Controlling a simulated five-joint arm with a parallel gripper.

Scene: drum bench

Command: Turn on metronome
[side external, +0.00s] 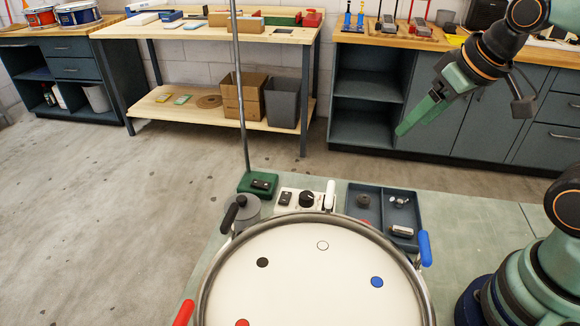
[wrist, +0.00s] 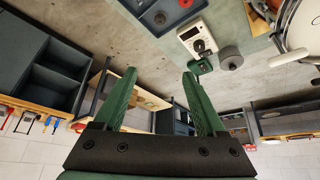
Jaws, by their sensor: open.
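A small white box with a round black knob and a dark switch, which looks like the metronome (side external: 318,205), sits on the bench behind the drum (side external: 320,285). It also shows in the wrist view (wrist: 189,33), near the top. I cannot tell the switch's position. My gripper (side external: 400,131) is raised in the air at the upper right, well apart from the box. In the wrist view my gripper (wrist: 159,76) has its two green fingers spread with nothing between them.
A green base (side external: 258,182) with buttons and a tall pole stands left of the white box. A grey round pot-like object (side external: 246,212) is beside it. A blue divided tray (side external: 378,190) with small parts lies to the right. The drum has coloured clamps around its rim.

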